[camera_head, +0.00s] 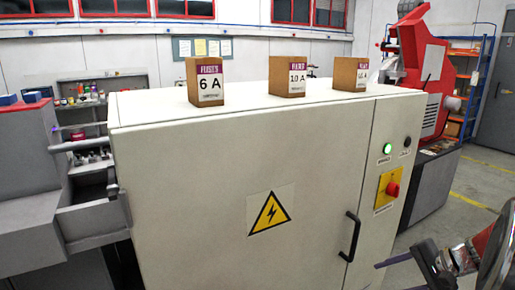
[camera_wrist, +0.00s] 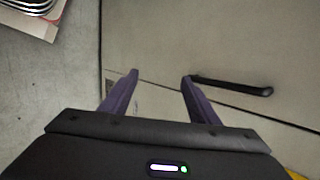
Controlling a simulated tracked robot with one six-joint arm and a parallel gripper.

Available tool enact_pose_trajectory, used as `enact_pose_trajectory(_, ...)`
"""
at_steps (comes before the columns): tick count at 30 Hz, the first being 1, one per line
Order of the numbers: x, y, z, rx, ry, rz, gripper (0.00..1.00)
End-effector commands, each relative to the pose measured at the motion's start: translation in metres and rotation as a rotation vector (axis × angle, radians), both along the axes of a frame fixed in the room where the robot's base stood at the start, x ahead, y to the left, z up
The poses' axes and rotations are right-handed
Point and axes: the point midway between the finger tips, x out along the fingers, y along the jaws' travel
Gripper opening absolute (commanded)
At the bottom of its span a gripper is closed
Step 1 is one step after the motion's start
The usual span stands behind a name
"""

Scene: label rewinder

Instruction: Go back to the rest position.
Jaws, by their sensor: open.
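My gripper (camera_wrist: 160,76) is open and empty in the wrist view, its two purple fingers apart with nothing between them. The cream cabinet door lies beyond the fingertips, and a black door handle (camera_wrist: 232,86) shows just right of the right finger. In the head view, my gripper (camera_head: 388,262) is at the lower right edge, in front of the cabinet's right side. The handle (camera_head: 350,237) is a little to its left. I cannot tell from these views whether a finger touches the handle.
A grey machine (camera_head: 30,190) stands left.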

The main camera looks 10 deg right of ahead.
Motion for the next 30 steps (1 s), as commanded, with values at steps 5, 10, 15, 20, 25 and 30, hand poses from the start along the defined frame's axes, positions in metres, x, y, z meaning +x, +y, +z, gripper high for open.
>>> enact_pose_trajectory(5,-0.018,0.047,0.005,-0.113,0.087,0.108,0.55)
enact_pose_trajectory(10,-0.037,0.083,0.011,-0.23,0.144,0.208,0.55)
enact_pose_trajectory(15,-0.055,0.115,0.017,-0.35,0.177,0.307,0.55)
enact_pose_trajectory(20,-0.072,0.141,0.025,-0.465,0.188,0.397,0.55)
enact_pose_trajectory(25,-0.088,0.166,0.033,-0.586,0.179,0.492,0.55)
enact_pose_trajectory(30,-0.103,0.189,0.042,-0.702,0.15,0.587,0.55)
